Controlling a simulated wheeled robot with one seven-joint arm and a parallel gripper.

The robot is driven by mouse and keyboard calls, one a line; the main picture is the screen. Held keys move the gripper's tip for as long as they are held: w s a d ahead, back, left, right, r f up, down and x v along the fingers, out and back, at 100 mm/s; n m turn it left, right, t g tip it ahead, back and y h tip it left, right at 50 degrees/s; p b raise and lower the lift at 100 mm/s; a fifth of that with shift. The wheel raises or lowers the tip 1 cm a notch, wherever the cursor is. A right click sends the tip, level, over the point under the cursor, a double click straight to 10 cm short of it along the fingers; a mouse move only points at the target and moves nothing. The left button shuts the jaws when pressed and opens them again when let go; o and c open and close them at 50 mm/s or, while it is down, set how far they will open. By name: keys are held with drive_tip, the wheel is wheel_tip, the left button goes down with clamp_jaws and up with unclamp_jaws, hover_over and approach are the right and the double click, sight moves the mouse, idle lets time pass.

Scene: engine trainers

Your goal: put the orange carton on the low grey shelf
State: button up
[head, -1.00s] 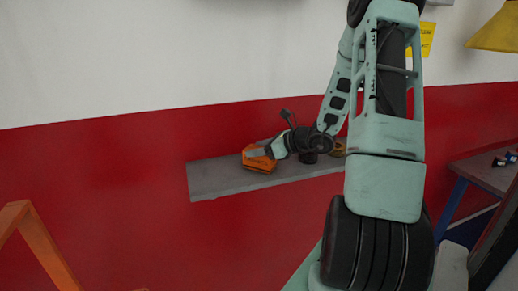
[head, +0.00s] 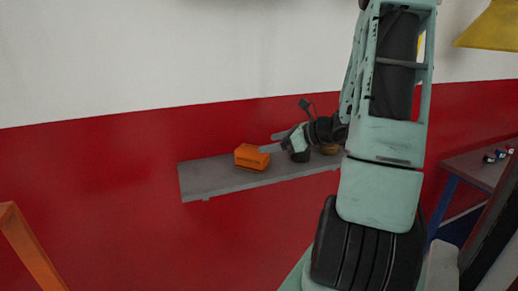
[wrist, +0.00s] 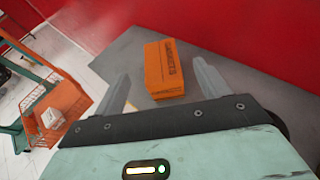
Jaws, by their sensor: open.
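The orange carton (head: 252,157) rests on the low grey shelf (head: 205,182), left of the shelf's middle, against the red wall. In the wrist view the carton (wrist: 164,70) lies flat on the grey surface (wrist: 215,55), beyond my fingertips. My gripper (head: 278,142) is open and empty, just to the right of the carton in the head view. In the wrist view my two fingers (wrist: 158,82) are spread apart, with the carton ahead between their lines and no contact visible.
A table (head: 475,170) with small objects is at the right. An orange frame (head: 28,250) stands at lower left. The shelf's left end is clear.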

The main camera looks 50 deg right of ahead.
drive_tip(key=a+n+g+y, duration=0.6)
drive_tip(key=a+n+g, duration=0.65)
drive_tip(key=a, duration=1.25)
drive_tip(key=s+a+f+n+h, duration=0.1)
drive_tip(key=s+a+n+h, duration=0.3)
drive_tip(key=s+a+n, duration=0.3)
drive_tip(key=s+a+f+n+h, duration=0.1)
drive_tip(key=s+a+n+h, duration=0.3)
drive_tip(key=s+a+n, duration=0.4)
drive_tip(key=a+n, duration=0.5)
drive_tip(key=n, duration=0.8)
drive_tip(key=shift+s+a+f+n, duration=0.15)
drive_tip(key=shift+s+a+n, duration=0.1)
drive_tip(key=shift+s+n, duration=0.1)
drive_tip(key=shift+g, duration=0.25)
